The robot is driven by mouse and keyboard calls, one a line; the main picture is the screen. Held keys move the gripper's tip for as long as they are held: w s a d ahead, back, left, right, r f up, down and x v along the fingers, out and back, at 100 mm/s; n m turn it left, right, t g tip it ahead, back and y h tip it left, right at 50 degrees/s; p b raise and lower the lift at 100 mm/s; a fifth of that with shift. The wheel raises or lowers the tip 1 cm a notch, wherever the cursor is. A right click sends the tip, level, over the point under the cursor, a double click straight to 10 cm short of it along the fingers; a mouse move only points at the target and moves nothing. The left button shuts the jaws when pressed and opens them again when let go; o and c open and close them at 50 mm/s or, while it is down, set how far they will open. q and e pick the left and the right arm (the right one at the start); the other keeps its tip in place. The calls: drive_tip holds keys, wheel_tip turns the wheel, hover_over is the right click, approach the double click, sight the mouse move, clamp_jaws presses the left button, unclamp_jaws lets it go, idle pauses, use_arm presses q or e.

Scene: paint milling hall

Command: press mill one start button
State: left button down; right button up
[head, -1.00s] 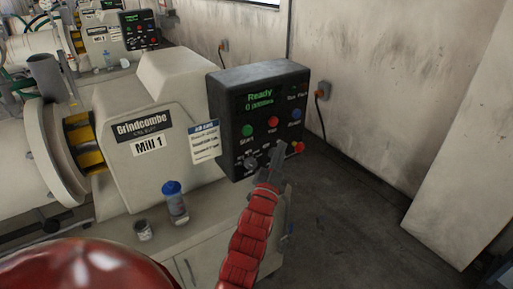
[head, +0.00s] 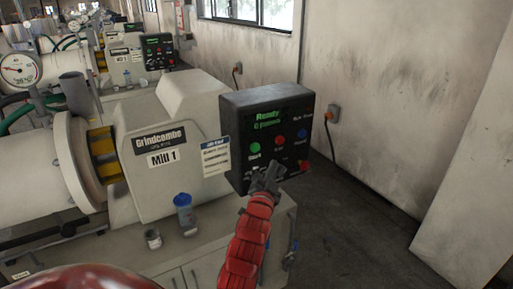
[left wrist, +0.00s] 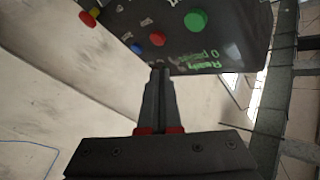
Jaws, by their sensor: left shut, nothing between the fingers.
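The Mill 1 control box (head: 234,130) is dark, with a green display reading Ready. Its green start button (head: 255,148) sits on the left of the button row, beside a red button (head: 279,142) and a blue button (head: 302,133). My left gripper (head: 272,166) is shut and empty, in front of the panel's lower part, below the red button, partly hiding the lower controls. In the left wrist view the panel appears upside down, with the green button (left wrist: 196,21) ahead and to the right of the shut fingertips (left wrist: 160,72). My right gripper is not in view.
The Mill 1 housing (head: 185,110) stands left of the box. An outlet with a cable (head: 333,114) is on the wall at right. Floor there is clear.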

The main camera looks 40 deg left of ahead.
sight(255, 147)
use_arm(q)
drive_tip(key=w+a, duration=0.1)
drive_tip(key=a, duration=0.1)
drive_tip(key=a+p, duration=0.1)
drive_tip(key=a, duration=0.1)
drive_tip(key=w+a, duration=0.1)
drive_tip(key=a, duration=0.2)
drive_tip(key=shift+w, duration=0.35)
idle(1.7)
drive_tip(key=shift+w+a, duration=0.15)
drive_tip(key=shift+a, duration=0.15)
